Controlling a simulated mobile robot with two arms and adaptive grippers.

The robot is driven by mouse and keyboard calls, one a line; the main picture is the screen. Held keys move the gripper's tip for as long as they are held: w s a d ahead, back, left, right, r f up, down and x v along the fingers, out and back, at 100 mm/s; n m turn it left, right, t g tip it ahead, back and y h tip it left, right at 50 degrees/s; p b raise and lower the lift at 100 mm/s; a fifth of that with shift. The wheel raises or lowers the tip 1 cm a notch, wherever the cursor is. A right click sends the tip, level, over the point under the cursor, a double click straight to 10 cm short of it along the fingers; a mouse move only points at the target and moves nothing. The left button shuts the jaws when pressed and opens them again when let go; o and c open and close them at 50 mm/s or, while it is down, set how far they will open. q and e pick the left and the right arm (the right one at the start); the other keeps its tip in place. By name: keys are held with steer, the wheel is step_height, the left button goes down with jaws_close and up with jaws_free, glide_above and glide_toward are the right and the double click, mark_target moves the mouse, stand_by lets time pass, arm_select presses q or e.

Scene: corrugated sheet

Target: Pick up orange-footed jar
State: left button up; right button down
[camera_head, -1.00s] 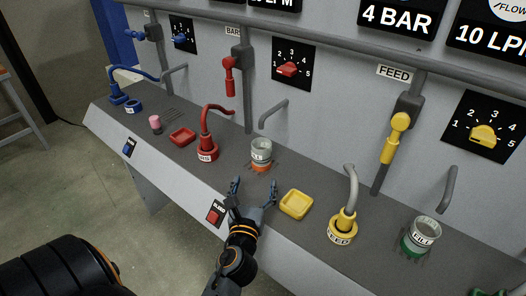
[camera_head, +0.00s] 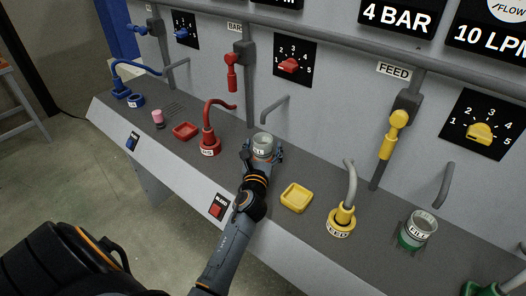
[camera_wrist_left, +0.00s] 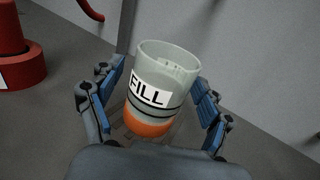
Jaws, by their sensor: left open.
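The orange-footed jar (camera_head: 262,145) stands upright on the grey bench, a pale clear cup with a white FILL label. In the left wrist view the jar (camera_wrist_left: 160,85) shows its orange foot at the bottom and its open rim. My left gripper (camera_head: 263,155) is open around the jar, its fingers on either side. In the left wrist view the gripper (camera_wrist_left: 152,108) has one finger left and one right of the jar, with small gaps visible. The gripper hides the jar's foot in the head view. My right gripper is not in view.
A yellow dish (camera_head: 296,198) lies right of my left arm. The red spout (camera_head: 209,140) and red dish (camera_head: 186,131) stand to the left. A green-footed jar (camera_head: 418,230) and yellow-based spout (camera_head: 342,215) are at right. The panel wall rises close behind the jar.

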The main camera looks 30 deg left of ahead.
arm_select(q)
steer(key=c, duration=1.2)
steer(key=shift+c, duration=0.8)
steer(key=shift+r, duration=0.1)
